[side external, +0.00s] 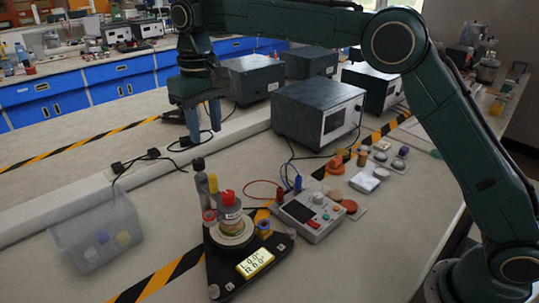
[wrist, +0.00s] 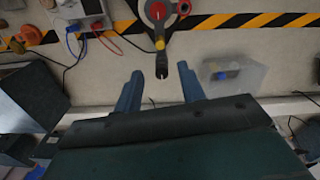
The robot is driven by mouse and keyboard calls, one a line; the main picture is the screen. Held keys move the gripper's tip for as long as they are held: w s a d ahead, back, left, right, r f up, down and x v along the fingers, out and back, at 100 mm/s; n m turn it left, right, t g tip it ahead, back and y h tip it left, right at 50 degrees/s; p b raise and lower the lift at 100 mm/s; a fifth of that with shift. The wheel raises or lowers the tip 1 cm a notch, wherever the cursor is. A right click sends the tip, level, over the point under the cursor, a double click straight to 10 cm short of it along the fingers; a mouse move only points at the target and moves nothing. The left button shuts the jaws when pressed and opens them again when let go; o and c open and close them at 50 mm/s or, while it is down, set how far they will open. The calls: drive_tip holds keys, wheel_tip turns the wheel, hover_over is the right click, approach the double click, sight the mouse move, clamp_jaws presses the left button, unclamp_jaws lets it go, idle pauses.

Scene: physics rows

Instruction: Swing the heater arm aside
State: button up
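A black triangular stand (side external: 225,275) with a lit yellow display sits on the bench in the side external view. A round grey unit with a red top (side external: 230,207) stands on it. Beside it rises an arm-like part with a grey and yellow shaft and dark end (side external: 200,178), likely the heater arm; in the wrist view its dark end (wrist: 161,68) points toward my gripper. My gripper (side external: 204,128) is open and empty, above and behind the stand. In the wrist view my two blue fingers (wrist: 160,88) are spread, with the dark end just beyond the gap, apart from them.
A translucent bin (side external: 97,235) with small coloured items stands left of the stand. A grey control box (side external: 308,213) with cables stands to the right. Dark boxy instruments (side external: 317,108) stand behind. Striped tape (side external: 160,280) crosses the bench; the right front is clear.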

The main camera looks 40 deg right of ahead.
sight(212, 176)
drive_tip(key=shift+f, duration=0.1)
drive_tip(key=shift+f, duration=6.8)
clamp_jaws()
